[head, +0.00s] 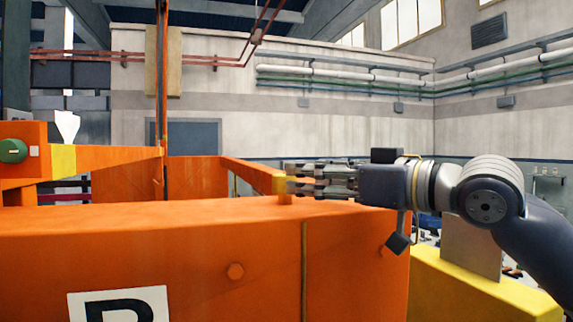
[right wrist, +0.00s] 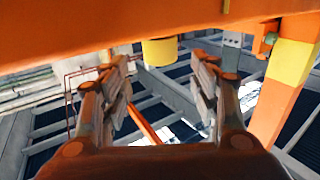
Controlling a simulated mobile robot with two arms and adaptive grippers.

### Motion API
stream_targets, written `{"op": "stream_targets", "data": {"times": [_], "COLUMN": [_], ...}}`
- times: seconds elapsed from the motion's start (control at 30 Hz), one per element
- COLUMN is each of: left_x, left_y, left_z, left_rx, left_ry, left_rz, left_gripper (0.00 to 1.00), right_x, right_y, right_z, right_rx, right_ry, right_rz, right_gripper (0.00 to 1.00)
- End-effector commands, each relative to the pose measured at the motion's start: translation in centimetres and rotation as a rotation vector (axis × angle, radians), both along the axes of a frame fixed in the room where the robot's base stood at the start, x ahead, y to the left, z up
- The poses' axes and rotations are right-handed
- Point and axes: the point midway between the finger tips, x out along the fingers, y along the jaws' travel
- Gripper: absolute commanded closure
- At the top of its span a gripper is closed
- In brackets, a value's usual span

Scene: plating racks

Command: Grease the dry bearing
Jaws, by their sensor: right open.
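My right gripper (head: 289,180) reaches in from the right in the head view, level, with its fingertips at the yellow-ended orange beam (head: 258,175). In the right wrist view its two fingers (right wrist: 165,72) are spread apart with nothing between them. A short yellow cylinder (right wrist: 160,52) hangs under an orange beam (right wrist: 130,22), just beyond the fingertips. I cannot tell whether it is part of a bearing. No bearing or grease tool can be made out for certain. My left gripper is not in view.
A large orange frame (head: 200,245) with a bolt and a lettered plate (head: 120,303) fills the front. A green round part (head: 12,151) sits at far left. A yellow beam (head: 480,290) runs at lower right. An orange post with a yellow band (right wrist: 292,62) stands right in the wrist view.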

Motion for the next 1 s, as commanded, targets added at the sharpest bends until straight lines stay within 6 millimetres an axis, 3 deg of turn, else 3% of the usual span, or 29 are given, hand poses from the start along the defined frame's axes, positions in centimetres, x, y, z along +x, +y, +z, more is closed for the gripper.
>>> {"op": "stream_targets", "data": {"times": [0.13, 0.3, 0.5, 0.7, 0.9, 1.0], "left_x": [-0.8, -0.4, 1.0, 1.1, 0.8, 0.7], "left_y": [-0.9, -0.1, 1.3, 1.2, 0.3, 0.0], "left_z": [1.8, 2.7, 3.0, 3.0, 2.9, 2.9], "left_rx": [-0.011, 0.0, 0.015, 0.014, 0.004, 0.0], "left_ry": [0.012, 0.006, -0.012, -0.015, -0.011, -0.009], "left_rz": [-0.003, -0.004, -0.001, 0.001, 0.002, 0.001], "left_gripper": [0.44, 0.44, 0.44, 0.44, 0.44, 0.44], "right_x": [1.8, 3.2, 3.7, 3.7, 3.6, 3.6], "right_y": [2.3, 3.7, 4.3, 4.3, 4.3, 4.3], "right_z": [0.4, 0.2, 0.0, -0.1, -0.1, -0.1], "right_rx": [0.0, 0.0, 0.001, 0.0, 0.0, 0.0], "right_ry": [0.004, 0.003, 0.002, 0.001, 0.001, 0.001], "right_rz": [0.004, 0.001, 0.001, 0.001, 0.001, 0.001], "right_gripper": [0.44, 0.44, 0.44, 0.44, 0.87, 0.89]}}
